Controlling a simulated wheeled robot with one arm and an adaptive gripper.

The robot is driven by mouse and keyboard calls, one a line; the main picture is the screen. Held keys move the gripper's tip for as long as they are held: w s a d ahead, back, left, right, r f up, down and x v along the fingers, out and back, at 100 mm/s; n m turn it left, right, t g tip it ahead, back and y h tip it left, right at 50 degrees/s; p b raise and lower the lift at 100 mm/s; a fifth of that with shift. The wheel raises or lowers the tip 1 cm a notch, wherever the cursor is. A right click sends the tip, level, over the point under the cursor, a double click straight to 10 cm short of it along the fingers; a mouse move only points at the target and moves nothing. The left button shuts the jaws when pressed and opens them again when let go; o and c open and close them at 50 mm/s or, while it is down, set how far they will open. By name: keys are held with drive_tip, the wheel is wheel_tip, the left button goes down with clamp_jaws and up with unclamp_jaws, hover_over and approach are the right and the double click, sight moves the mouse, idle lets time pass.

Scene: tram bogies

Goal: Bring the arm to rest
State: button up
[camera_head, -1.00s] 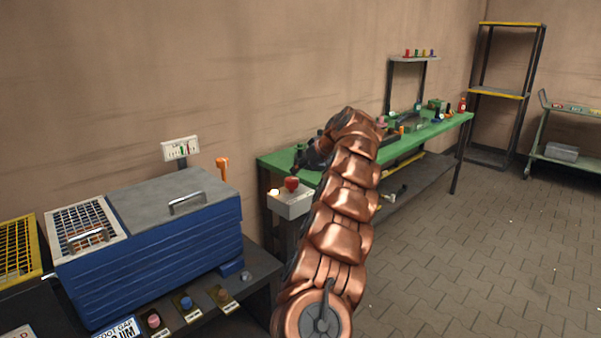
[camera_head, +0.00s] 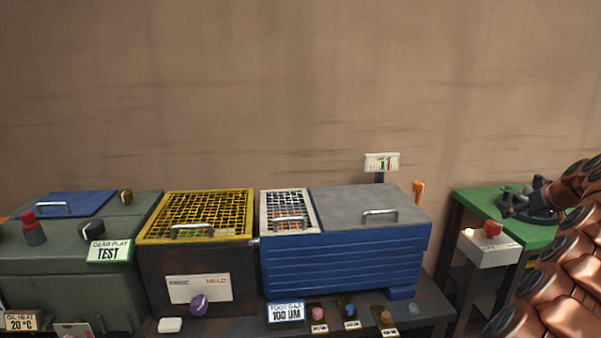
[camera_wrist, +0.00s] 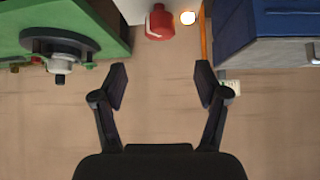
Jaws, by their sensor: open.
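My gripper (camera_wrist: 162,88) is open and empty in the wrist view, its two dark fingers spread wide with the tan wall behind them. In the head view my copper arm enters at the right edge and reaches up toward the green bench (camera_head: 478,203). The fingertips are hard to make out in that view. Nothing is seen between the fingers.
A white box with a red button (camera_head: 492,229) stands at the bench's left end. An orange handle (camera_head: 418,191) rises beside the blue cabinet (camera_head: 340,262). A yellow-grilled box (camera_head: 196,215) and a green-grey test machine (camera_head: 64,265) stand further left. The wall above is clear.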

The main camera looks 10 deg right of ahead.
drive_tip(key=a+n+g+y, duration=0.2)
drive_tip(key=a+g+y, duration=0.25)
drive_tip(key=a, duration=3.05)
drive_tip(key=s+a+f+n+g, duration=0.1)
drive_tip(key=s+a+f+g, duration=0.2)
drive_tip(key=s+a, duration=1)
drive_tip(key=s+a+f+m+g+h, duration=0.1)
drive_tip(key=s+f, duration=0.3)
drive_tip(key=s, duration=0.6)
drive_tip(key=s+a+f+g+h, duration=0.1)
drive_tip(key=s+f+g, duration=0.15)
drive_tip(key=s, duration=0.65)
drive_tip(key=s+a+f+m+g+h, duration=0.15)
drive_tip(key=s+f, duration=0.25)
drive_tip(key=s, duration=0.6)
wheel_tip(320, 180, up, 14)
drive_tip(key=t+p, duration=0.1)
drive_tip(key=p, duration=1.2)
drive_tip(key=shift+w+d+f+t, duration=0.15)
drive_tip(key=shift+w+f+t, duration=0.1)
drive_tip(key=shift+w+t, duration=0.15)
